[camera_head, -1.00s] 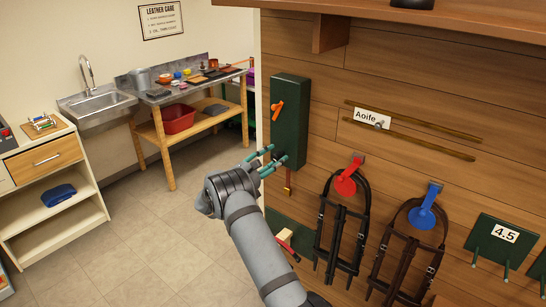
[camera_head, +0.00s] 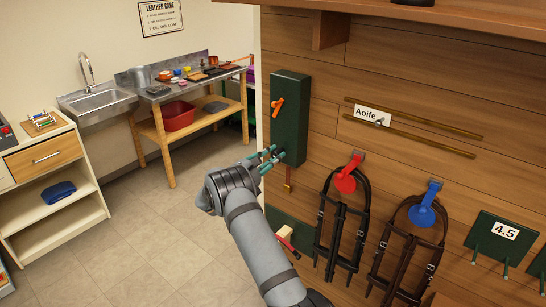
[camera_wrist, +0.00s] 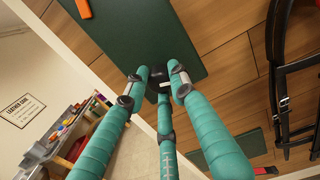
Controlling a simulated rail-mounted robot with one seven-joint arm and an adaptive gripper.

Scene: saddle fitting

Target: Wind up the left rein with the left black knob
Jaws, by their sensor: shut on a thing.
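A dark green box (camera_head: 297,105) is fixed to the plank wall, with an orange lever (camera_head: 278,107) on its side face. The black knob (camera_wrist: 158,76) sits low on the box, between my fingertips in the wrist view. My gripper (camera_head: 277,156) has its teal fingers closed around the knob; it also shows in the wrist view (camera_wrist: 159,80). My fingers hide much of the knob. A narrow brown strap (camera_head: 289,176), which may be the left rein, hangs below the box. Whether it is wound at all inside the box cannot be seen.
A wooden shelf (camera_head: 420,20) juts out at the top. Open floor (camera_head: 150,235) lies left of my arm.

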